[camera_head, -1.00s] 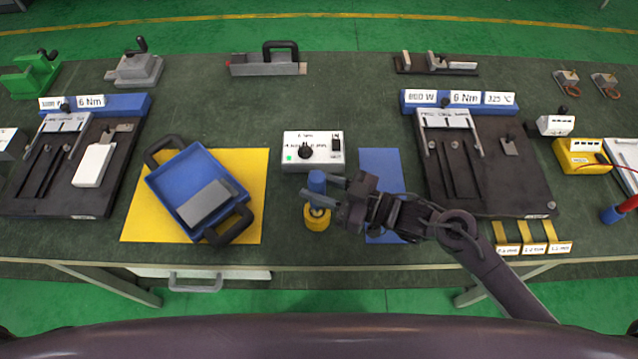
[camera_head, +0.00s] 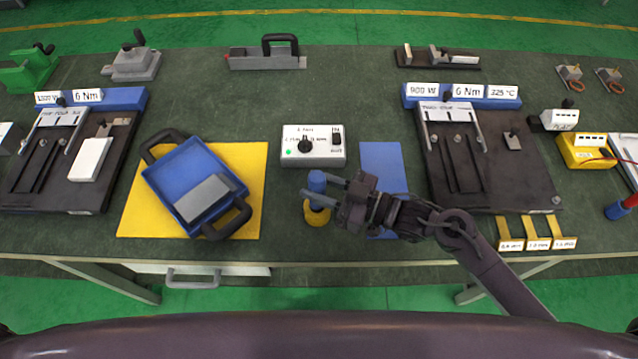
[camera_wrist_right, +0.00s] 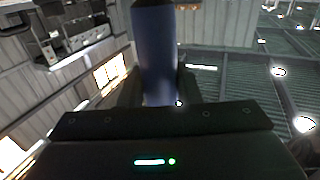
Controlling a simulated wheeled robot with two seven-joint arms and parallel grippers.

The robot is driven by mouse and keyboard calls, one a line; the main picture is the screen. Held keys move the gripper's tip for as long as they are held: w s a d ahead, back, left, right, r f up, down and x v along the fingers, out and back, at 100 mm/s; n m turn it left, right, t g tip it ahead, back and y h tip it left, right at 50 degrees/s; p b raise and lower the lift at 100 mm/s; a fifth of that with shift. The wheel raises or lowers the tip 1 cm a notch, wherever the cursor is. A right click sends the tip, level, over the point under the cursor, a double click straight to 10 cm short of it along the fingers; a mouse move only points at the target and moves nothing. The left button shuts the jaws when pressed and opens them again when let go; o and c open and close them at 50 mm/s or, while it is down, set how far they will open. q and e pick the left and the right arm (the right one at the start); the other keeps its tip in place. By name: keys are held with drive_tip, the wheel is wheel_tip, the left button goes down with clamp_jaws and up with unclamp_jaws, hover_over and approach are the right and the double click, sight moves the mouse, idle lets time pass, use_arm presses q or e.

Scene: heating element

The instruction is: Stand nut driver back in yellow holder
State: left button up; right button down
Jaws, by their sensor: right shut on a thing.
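My right gripper (camera_head: 322,191) reaches in from the right in the head view. It is shut on the blue handle of the nut driver (camera_head: 317,181). The handle also fills the upper middle of the right wrist view (camera_wrist_right: 155,50), between the fingers. The yellow holder (camera_head: 317,217) stands on the bench just below the handle in the head view, partly covered by a finger. The driver's lower end is hidden, so I cannot tell whether it is inside the holder. My left gripper is not in view.
A white control box (camera_head: 313,147) stands just behind the holder. A blue tray (camera_head: 165,183) on a yellow mat (camera_head: 140,215) lies to the left. A blue mat (camera_head: 382,160) and a dark fixture (camera_head: 520,185) lie to the right. Bare bench shows between the yellow mat and the holder.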

sight(325, 192)
drive_tip(key=shift+f, duration=0.2)
drive_tip(key=c, duration=1)
unclamp_jaws()
drive_tip(key=shift+f, duration=0.1)
drive_tip(key=b+v, duration=0.2)
drive_tip(key=v, duration=0.5)
drive_tip(key=shift+f, duration=0.1)
drive_tip(key=shift+s+d, duration=0.15)
drive_tip(key=shift+d, duration=0.25)
drive_tip(key=shift+s, duration=0.1)
